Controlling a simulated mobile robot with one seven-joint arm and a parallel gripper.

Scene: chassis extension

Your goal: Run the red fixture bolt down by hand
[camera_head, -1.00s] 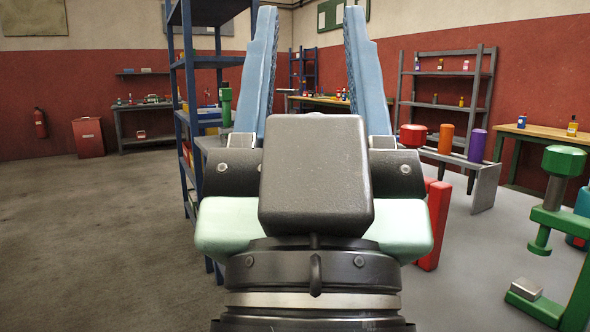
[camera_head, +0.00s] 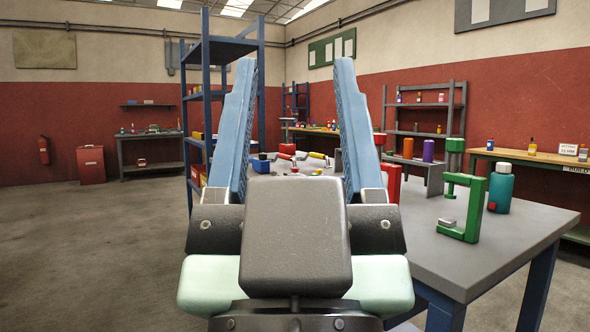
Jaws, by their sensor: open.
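My gripper (camera_head: 296,66) is open and empty, its two blue fingers pointing up and away from me, well apart. The red fixture (camera_head: 392,180) stands on the grey table, just right of my right finger, which hides part of it. A red knob (camera_head: 380,138) shows above it at that finger's edge and looks like the bolt's head. The bolt's shank and lower end are hidden. A green C-shaped fixture (camera_head: 474,206) with a green-headed bolt (camera_head: 455,146) stands farther right on the table. My gripper does not appear to touch either fixture.
The grey table (camera_head: 520,222) also holds a teal bottle (camera_head: 501,186), an orange cylinder (camera_head: 408,148) and a purple cylinder (camera_head: 428,150) on a low grey stand, a blue box (camera_head: 261,163) and small tools. A blue shelf (camera_head: 206,100) stands left.

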